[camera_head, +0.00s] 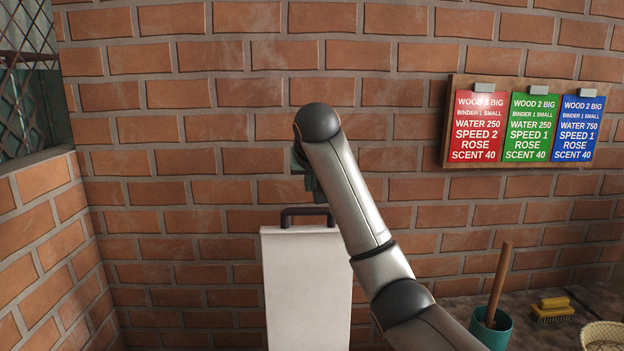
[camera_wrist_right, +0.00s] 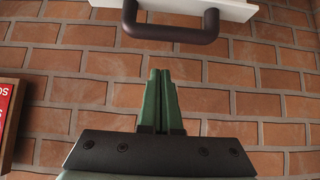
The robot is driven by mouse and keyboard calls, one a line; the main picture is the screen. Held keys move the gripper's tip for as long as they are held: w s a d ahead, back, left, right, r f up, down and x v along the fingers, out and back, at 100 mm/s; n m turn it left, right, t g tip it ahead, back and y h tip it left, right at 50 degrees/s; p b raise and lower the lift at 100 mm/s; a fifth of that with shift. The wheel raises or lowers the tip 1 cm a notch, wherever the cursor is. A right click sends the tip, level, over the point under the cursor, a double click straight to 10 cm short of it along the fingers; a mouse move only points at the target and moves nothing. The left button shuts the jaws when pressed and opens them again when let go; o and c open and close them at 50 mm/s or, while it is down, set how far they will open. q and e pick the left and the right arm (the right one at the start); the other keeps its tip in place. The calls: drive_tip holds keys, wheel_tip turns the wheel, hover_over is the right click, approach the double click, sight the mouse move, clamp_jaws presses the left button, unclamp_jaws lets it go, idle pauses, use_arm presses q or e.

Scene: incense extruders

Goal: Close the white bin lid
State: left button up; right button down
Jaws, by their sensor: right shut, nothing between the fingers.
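The white bin lid (camera_head: 306,290) stands upright in the head view, a tall white panel in front of the brick wall. Its dark handle (camera_head: 306,212) is on its top edge. In the wrist view the handle (camera_wrist_right: 172,30) and a strip of the white lid (camera_wrist_right: 232,8) show at the top. My right gripper (camera_head: 314,190) is just above the handle in the head view, partly hidden by my arm. In the wrist view its green fingers (camera_wrist_right: 163,75) are together and empty, apart from the handle. The bin's body is not visible. My left gripper is out of view.
A board (camera_head: 449,125) with red, green and blue cards hangs on the wall at right. At lower right are a teal cup (camera_head: 490,330) with a wooden stick, a yellow brush (camera_head: 553,310) and a basket (camera_head: 604,336). A brick side wall (camera_head: 45,245) is at left.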

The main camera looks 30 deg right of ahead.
drive_tip(key=shift+s+f+p, duration=0.15)
drive_tip(key=shift+f+p, duration=0.45)
drive_tip(key=shift+f, duration=1.3)
